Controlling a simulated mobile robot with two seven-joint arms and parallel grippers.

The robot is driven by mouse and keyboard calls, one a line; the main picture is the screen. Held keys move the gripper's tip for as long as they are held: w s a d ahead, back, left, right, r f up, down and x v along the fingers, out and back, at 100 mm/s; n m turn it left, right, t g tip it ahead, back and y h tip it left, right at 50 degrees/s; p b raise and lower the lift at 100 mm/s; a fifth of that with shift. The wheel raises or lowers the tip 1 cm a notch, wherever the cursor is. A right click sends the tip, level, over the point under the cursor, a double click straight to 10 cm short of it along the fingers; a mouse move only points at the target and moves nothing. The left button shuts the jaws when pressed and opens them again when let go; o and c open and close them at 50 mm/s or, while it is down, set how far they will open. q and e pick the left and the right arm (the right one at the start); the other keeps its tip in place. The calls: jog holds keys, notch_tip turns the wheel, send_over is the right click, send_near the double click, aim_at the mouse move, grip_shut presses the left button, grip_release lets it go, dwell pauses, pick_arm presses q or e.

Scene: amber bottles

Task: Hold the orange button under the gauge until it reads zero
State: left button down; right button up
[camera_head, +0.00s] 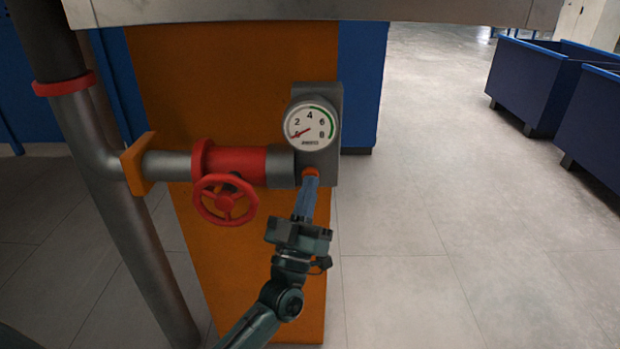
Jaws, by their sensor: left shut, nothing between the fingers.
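The round white gauge (309,125) sits on a grey block (330,165) fixed to an orange column. Its red needle points to the lower left, below the 2, at or close to the low end of the scale; the zero mark itself is not readable. The orange button (310,171) is just under the gauge, partly hidden by my left fingertips. My left gripper (309,180) is shut and empty, with its tips at the button and seemingly touching it. How far the button is pressed cannot be seen. My right gripper is not in view.
A red handwheel (226,200) sticks out from the red valve (235,163) left of the gripper. A grey pipe (120,210) runs down at the left. A grey ledge (300,10) crosses above. Blue bins (540,80) stand at the right, with clear floor between.

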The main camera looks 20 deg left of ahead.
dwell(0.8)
pick_arm(q)
jog(key=shift+s+d+p, duration=0.25)
jog(key=shift+s+p, duration=0.25)
jog(key=shift+s, duration=0.35)
jog(key=s+p, duration=0.1)
jog(key=s, duration=0.1)
jog(key=s+d+p, duration=0.1)
jog(key=s, duration=0.1)
jog(key=shift+s+d, duration=0.2)
jog(key=shift+s, duration=0.2)
